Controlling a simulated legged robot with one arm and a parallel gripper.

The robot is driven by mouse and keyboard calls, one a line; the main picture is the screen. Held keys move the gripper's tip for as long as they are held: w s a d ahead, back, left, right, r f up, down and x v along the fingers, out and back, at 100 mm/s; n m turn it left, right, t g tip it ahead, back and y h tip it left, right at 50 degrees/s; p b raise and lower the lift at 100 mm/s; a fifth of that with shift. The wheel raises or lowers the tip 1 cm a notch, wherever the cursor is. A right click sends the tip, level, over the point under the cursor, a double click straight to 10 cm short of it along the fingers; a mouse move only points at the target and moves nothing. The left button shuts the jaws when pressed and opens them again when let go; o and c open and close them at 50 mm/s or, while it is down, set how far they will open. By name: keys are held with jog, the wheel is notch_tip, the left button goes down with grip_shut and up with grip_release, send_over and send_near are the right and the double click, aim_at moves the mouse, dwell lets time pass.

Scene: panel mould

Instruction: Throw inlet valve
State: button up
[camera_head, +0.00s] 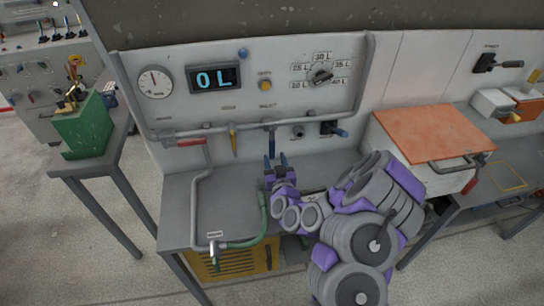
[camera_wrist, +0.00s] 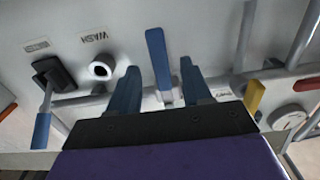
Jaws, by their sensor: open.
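A pipe along the lower part of the panel carries a red lever (camera_head: 192,142), a yellow lever (camera_head: 233,140) and a blue lever (camera_head: 271,141). I cannot read which one is labelled inlet. The blue and yellow levers hang down and the red one lies level. My gripper (camera_head: 277,162) is open and empty just below the blue lever. In the wrist view, which is upside down, the blue lever (camera_wrist: 158,62) shows beyond and between the two fingertips of my gripper (camera_wrist: 160,75), with no visible contact. The yellow lever (camera_wrist: 253,97) is to its right.
A blue-tipped switch handle (camera_head: 341,133) and a round port (camera_head: 298,132) sit right of the blue lever. Above are a gauge (camera_head: 155,82), a display (camera_head: 215,78) reading 0 L and a dial (camera_head: 321,75). A green hose (camera_head: 262,215) crosses the grey bench (camera_head: 225,185).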

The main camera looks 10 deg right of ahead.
aim_at(272, 152)
jog(key=shift+w+b, duration=0.45)
jog(key=shift+w, duration=2.15)
jog(key=shift+c, duration=0.5)
grip_shut()
